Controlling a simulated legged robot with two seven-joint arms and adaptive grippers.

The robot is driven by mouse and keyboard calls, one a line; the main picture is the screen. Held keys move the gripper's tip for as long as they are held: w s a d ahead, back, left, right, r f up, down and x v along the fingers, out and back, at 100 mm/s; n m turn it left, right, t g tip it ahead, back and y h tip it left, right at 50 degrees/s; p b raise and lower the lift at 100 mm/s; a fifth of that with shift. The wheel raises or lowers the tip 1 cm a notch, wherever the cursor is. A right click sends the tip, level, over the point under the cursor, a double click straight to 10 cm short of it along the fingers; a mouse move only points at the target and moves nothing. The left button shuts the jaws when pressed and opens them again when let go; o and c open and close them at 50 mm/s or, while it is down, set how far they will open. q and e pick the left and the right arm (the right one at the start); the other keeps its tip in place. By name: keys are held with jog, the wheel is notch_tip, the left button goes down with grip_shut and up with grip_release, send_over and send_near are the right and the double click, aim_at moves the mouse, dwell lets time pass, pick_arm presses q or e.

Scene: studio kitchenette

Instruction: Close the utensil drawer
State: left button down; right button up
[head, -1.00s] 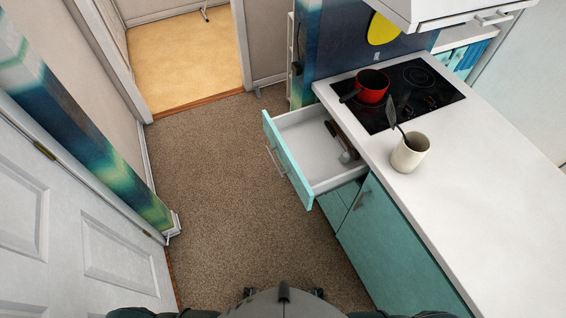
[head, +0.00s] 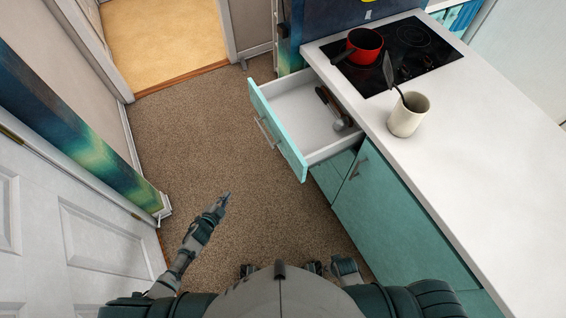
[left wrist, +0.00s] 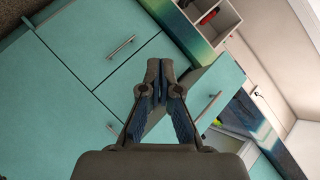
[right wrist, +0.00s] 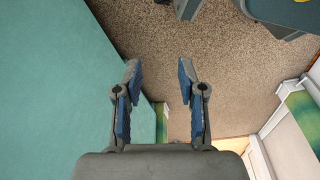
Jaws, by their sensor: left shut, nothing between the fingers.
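The utensil drawer (head: 276,130) stands pulled out from the counter, with its teal front and grey handle (head: 265,133) facing left in the head view. Dark-handled utensils (head: 329,103) lie inside along its right side. My left gripper (head: 227,195) is shut and empty, over the carpet to the lower left of the drawer, apart from it. In the left wrist view my left gripper (left wrist: 161,66) points towards teal fronts; the panel (left wrist: 213,88) just right of its tips appears to be the drawer front. My right gripper (right wrist: 158,68) is open and empty beside a teal cabinet face.
The white counter (head: 480,140) holds a hob with a red pan (head: 364,45) and a cream mug (head: 408,114) with a utensil in it. Closed teal cabinets (head: 390,215) stand below. A white door (head: 105,235) is at left. The carpet (head: 190,130) between is clear.

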pick_arm(q)
jog(key=w+d+r+m+h+b, duration=0.1)
jog(key=w+d+r+m+h, duration=0.3)
jog(key=r, duration=0.3)
jog(key=m+g+h+b, duration=0.3)
jog(key=m+g+h, duration=0.3)
jog(key=m, duration=0.6)
send_near(292, 160)
jog(key=shift+t+h, duration=0.6)
jog(key=x, duration=0.4)
jog(key=f+x, duration=0.1)
jog(key=x, duration=0.1)
jog(key=shift+s+d, duration=0.2)
jog(key=shift+s, duration=0.05)
jog(key=shift+w+d+f+b, duration=0.1)
jog(key=shift+w+d+b, duration=0.1)
jog(key=shift+d+b, duration=0.15)
jog(key=shift+d, duration=0.1)
pick_arm(e)
notch_tip(292, 160, up, 16)
jog(key=shift+w+t, duration=0.3)
jog(key=shift+w, duration=0.15)
jog(key=shift+d, duration=0.1)
